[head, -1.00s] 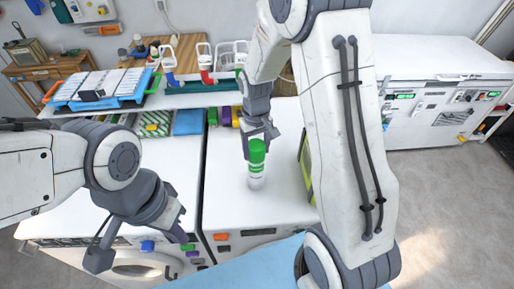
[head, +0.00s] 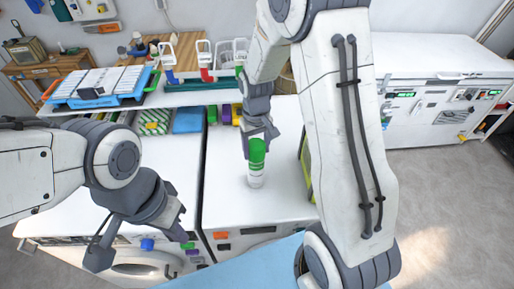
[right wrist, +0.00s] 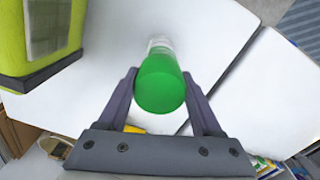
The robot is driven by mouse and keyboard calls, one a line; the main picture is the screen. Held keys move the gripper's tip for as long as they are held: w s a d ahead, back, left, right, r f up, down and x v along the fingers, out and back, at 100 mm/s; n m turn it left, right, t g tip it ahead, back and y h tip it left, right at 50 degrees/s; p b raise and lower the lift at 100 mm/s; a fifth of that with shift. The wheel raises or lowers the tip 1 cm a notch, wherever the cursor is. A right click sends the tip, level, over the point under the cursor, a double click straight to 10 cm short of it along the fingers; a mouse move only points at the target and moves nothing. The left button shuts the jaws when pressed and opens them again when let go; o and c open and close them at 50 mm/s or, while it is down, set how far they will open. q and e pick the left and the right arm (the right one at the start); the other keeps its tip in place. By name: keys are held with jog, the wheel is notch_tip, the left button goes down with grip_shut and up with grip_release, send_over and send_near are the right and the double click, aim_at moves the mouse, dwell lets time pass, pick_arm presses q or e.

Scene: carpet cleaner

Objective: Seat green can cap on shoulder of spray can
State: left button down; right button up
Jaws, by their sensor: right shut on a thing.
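The spray can (head: 256,179) is white with green marking and stands upright on the white machine top. The green can cap (head: 257,151) is at the can's top, in line with it. I cannot tell whether it sits fully on the shoulder. My right gripper (head: 260,137) is shut on the cap from behind and above. In the right wrist view the cap (right wrist: 160,85) lies between the two fingers, hiding most of the can (right wrist: 160,44). My left gripper (head: 142,245) is open and empty, low at the left in front of the machines.
A lime-green container (head: 306,168) stands close to the right of the can, partly behind my right arm. The white top left of the can is clear.

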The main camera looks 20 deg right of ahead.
jog(key=shift+f, duration=0.1)
jog(key=o, duration=1.5)
jog(key=shift+r+p, duration=3)
jog(key=shift+r, duration=0.55)
jog(key=s+a+n+b, duration=0.3)
jog(key=s+a+b, duration=0.5)
jog(key=s+a, duration=0.15)
jog(key=s+a+f+n+b, duration=0.1)
jog(key=s+a+b, duration=0.1)
jog(key=s, duration=0.5)
jog(key=s+a+f+n+y+b, duration=0.1)
jog(key=s+a+n+b, duration=0.1)
jog(key=s+b, duration=0.2)
jog(key=s, duration=0.3)
jog(key=shift+a+f+n, duration=0.2)
jog(key=shift+f+n, duration=0.1)
jog(key=shift+f, duration=0.05)
